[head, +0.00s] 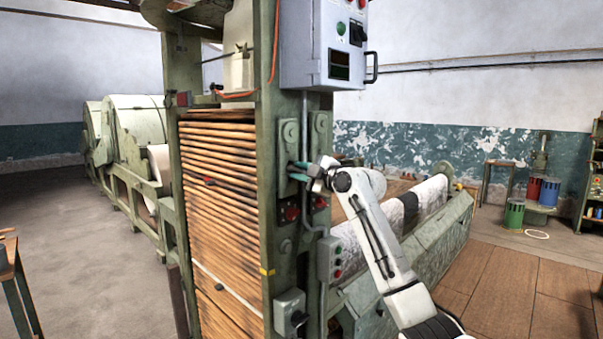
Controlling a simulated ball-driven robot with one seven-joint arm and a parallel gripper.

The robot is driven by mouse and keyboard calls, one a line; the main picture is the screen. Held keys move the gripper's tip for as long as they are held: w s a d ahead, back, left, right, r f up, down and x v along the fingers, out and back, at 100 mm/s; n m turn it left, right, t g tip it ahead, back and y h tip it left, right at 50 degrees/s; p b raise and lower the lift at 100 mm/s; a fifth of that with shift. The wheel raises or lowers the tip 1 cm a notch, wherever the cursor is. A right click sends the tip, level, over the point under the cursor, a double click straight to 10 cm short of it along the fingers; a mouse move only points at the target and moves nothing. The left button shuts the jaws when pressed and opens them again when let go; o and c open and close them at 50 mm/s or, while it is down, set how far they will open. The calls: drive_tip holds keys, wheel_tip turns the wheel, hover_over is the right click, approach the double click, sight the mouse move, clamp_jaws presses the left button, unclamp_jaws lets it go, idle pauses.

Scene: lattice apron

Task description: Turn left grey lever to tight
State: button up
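My gripper (299,171) is at the front post of the green machine, at the lower part of the left grey-green lever plate (290,133). Its two teal fingers point left, one above the other, with a small gap between them. The left lever itself is not clear; the fingers cover that spot, and I cannot tell whether they touch or hold it. A second, similar plate (320,122) is just to the right, its lower part hidden behind my gripper and white arm. No tight marking can be read.
A grey control box (325,45) with a handle hangs above. Red knobs (292,213), a conduit and a small button box (330,258) sit below my gripper. Stacked wooden slats (218,200) fill the frame at left. The wooden floor at right is open.

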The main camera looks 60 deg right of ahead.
clamp_jaws()
drive_tip(key=shift+m, duration=0.4)
drive_tip(key=m, duration=0.4)
drive_tip(key=shift+f+m, duration=0.1)
drive_tip(key=shift+m, duration=0.2)
drive_tip(key=m, duration=0.3)
drive_tip(key=shift+m+p, duration=0.6)
drive_tip(key=shift+m, duration=1.4)
drive_tip(key=shift+o, duration=1.7)
unclamp_jaws()
drive_tip(key=shift+s, duration=0.1)
